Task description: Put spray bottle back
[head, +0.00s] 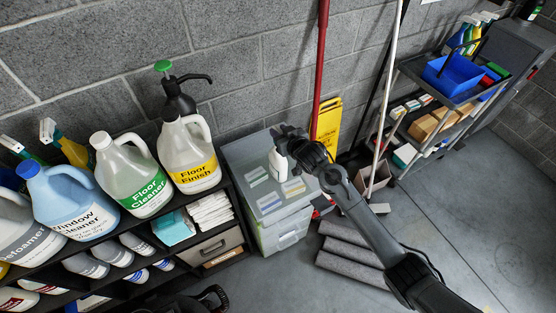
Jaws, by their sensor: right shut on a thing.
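A small white bottle (278,164), which looks like the spray bottle, is held upright at its top by my right gripper (281,141). The gripper is shut on it and hides its spray head. The bottle is above or on the grey cabinet top (236,152); I cannot tell whether its base touches. Other spray bottles show: a yellow one (76,152) with a white head at the back of the left shelf, and several on the trolley's top (467,35). My left gripper is not in view.
Large jugs, including Floor Finish (190,155) and Floor Cleaner (130,178), line the black shelf at left. Flat pads lie on the cabinet top. A yellow floor sign (327,122), a red pole (320,65) and the trolley (455,98) stand behind. Grey rolls (350,255) lie on the floor.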

